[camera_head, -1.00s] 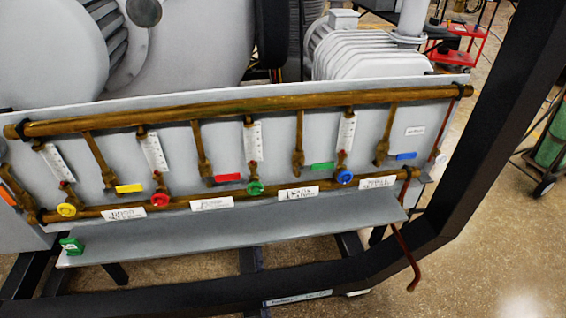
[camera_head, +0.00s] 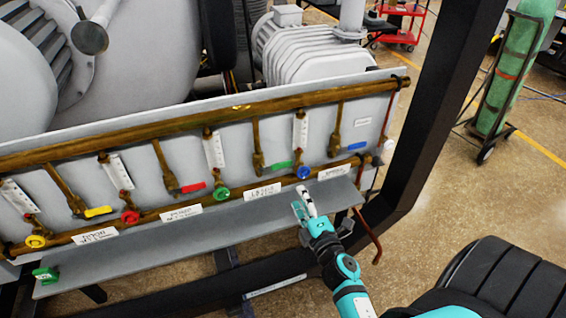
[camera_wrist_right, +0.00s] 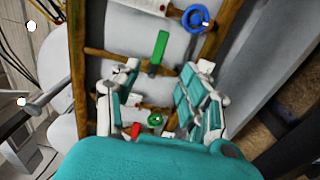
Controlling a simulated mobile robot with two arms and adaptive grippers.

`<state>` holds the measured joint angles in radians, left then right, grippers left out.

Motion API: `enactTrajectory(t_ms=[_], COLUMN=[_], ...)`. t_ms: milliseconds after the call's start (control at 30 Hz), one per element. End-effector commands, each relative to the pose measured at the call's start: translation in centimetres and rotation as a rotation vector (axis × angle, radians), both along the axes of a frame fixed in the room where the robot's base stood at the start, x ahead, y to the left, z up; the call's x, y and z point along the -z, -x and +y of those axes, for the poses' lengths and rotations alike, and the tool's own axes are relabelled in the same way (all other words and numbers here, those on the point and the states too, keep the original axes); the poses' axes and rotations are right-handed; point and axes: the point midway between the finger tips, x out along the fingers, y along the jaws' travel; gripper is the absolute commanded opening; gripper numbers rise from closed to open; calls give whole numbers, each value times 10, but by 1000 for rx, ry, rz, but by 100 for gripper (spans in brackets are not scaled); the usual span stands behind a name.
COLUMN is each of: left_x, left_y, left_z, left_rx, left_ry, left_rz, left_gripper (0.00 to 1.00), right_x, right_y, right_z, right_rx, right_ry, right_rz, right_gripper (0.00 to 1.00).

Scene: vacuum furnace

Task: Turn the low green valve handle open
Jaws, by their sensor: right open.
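On the brown pipe manifold there is a green lever handle (camera_head: 280,165), and a round green knob (camera_head: 221,194) sits lower and to its left. In the right wrist view the green lever (camera_wrist_right: 159,47) lies beyond the space between my fingers, and the green knob (camera_wrist_right: 155,120) shows between them, farther down. My right gripper (camera_head: 304,204) is open and empty in front of the panel, over the grey ledge and to the lower right of both green parts. Its fingers (camera_wrist_right: 160,88) are spread apart and touch neither. My left gripper is not in view.
A blue knob (camera_head: 303,172) and a blue lever (camera_head: 357,146) are to the right; a red lever (camera_head: 192,187) and red knob (camera_head: 130,216) to the left. The grey ledge (camera_head: 180,238) juts out below the pipes. A black frame post (camera_head: 420,110) stands at right.

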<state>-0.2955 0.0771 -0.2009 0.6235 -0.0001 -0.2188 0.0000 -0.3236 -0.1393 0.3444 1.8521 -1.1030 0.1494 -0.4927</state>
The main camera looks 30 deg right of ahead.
Motion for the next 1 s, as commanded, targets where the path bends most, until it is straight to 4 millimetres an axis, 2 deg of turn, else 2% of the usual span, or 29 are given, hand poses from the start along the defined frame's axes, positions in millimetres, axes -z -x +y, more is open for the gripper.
enactTrajectory(t_ms=[33, 400, 600, 800, 1000], left_x=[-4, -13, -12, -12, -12], left_y=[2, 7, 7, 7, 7], left_z=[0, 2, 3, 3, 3], left_rx=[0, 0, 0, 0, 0], left_ry=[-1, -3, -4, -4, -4], left_rz=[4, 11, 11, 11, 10], left_gripper=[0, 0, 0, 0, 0], right_x=[-4, -3, 0, 0, 0], right_y=[-12, -91, -125, -141, -144], right_z=[-2, -22, -30, -34, -34], right_rx=[-1, 0, -1, -1, -1], right_ry=[1, -4, -4, -3, -3], right_rz=[-4, -4, -2, -1, 0], right_gripper=[44, 44, 44, 44, 44])
